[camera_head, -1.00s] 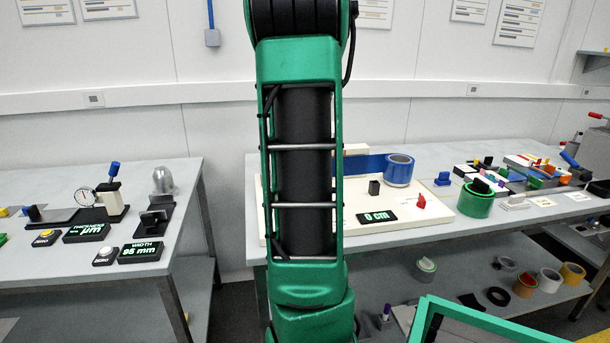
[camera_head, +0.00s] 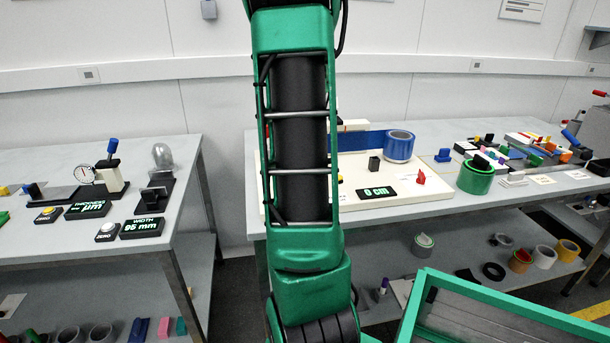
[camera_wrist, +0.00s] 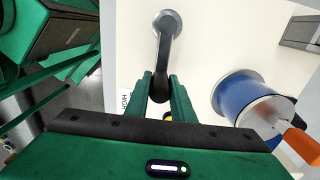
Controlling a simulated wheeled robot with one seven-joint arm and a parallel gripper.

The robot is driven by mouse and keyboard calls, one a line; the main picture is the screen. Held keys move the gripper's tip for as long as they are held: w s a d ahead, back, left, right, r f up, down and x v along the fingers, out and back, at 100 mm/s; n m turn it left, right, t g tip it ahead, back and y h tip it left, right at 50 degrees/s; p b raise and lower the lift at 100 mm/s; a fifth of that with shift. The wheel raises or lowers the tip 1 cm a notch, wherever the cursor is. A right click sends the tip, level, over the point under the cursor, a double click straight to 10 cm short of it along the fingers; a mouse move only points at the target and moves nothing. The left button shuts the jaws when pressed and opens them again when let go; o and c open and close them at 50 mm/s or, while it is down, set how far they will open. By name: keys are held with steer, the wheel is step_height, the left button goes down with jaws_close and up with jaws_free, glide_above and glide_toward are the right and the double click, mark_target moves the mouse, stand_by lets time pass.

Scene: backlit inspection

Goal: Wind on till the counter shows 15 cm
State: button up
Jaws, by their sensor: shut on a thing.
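The counter (camera_head: 377,193) is a small black display on the cream board (camera_head: 350,207), reading 0 cm in green. A blue roll (camera_head: 398,147) stands at the board's back right, with a blue strip (camera_head: 362,141) running left from it behind my arm. In the wrist view my gripper (camera_wrist: 160,90) is shut on the dark grip of a grey crank (camera_wrist: 166,50). The crank's round hub (camera_wrist: 166,20) is above the fingertips. A blue spool (camera_wrist: 248,98) with a pale end face is to the right. My gripper and the crank are hidden behind my arm in the head view.
A black block (camera_head: 374,165) and a red piece (camera_head: 420,177) stand near the counter. A green roll (camera_head: 475,177) is to the right. A left bench (camera_head: 150,258) holds gauges. In the wrist view an orange piece (camera_wrist: 301,143) lies beyond the spool.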

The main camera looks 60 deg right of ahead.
steer(key=shift+r, duration=0.1)
steer(key=shift+s+a, duration=0.4)
steer(key=shift+a, duration=0.35)
steer(key=shift+s+a, duration=0.35)
steer(key=shift+a, duration=0.35)
steer(key=shift+a, duration=0.1)
steer(key=shift+s+a, duration=0.15)
steer(key=shift+a, duration=1.4)
steer(key=shift+w+a, duration=0.3)
steer(key=shift+a, duration=0.5)
steer(key=shift+w+a, duration=0.25)
steer(key=shift+a, duration=0.55)
